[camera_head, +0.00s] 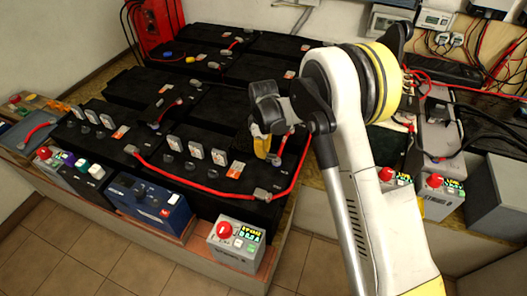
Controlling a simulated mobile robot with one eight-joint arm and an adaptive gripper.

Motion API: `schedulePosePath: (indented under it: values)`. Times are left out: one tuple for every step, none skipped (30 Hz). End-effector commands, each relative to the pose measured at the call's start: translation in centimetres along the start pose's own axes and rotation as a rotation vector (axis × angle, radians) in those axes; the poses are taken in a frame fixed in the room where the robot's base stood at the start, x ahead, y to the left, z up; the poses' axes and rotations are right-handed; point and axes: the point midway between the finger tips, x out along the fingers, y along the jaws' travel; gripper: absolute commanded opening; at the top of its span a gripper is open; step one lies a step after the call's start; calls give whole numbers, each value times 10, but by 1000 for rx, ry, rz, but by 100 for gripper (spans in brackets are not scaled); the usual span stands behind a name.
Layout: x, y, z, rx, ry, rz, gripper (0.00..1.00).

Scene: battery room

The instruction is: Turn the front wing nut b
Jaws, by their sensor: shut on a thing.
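My gripper (268,148) points down at the right part of the front row of black batteries, close over their tops. It is small and partly hidden by my own wrist. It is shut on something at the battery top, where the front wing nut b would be. The wing nut itself is too small and too covered to make out. A red cable (196,184) runs along the front batteries, with a grey terminal end (263,194) just in front of my gripper.
White-capped posts (194,146) rise left of my gripper. A red charger (157,27) stands at the back left. Grey units and cables crowd the right bench (435,138).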

Motion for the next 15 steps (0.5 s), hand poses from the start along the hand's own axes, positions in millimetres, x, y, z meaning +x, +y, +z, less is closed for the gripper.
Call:
schedulePosePath:
  values:
    - [0,-1,0,0,0,-1,0]
    - [0,-1,0,0,0,-1,0]
    - [0,-1,0,0,0,-1,0]
    - [0,-1,0,0,0,-1,12]
    - [0,-1,0,0,0,-1,22]
    - [0,-1,0,0,0,-1,32]
    - [0,0,0,0,0,-1,32]
    - [0,0,0,0,0,-1,32]
    - [0,0,0,0,0,-1,32]
    - [0,0,0,1,0,-1,32]
    - [0,0,0,1,0,-1,32]
    - [0,0,0,1,0,-1,32]
    - [0,0,0,1,0,-1,32]
    - [0,0,0,1,0,-1,32]
    - [-1,0,0,1,0,-1,32]
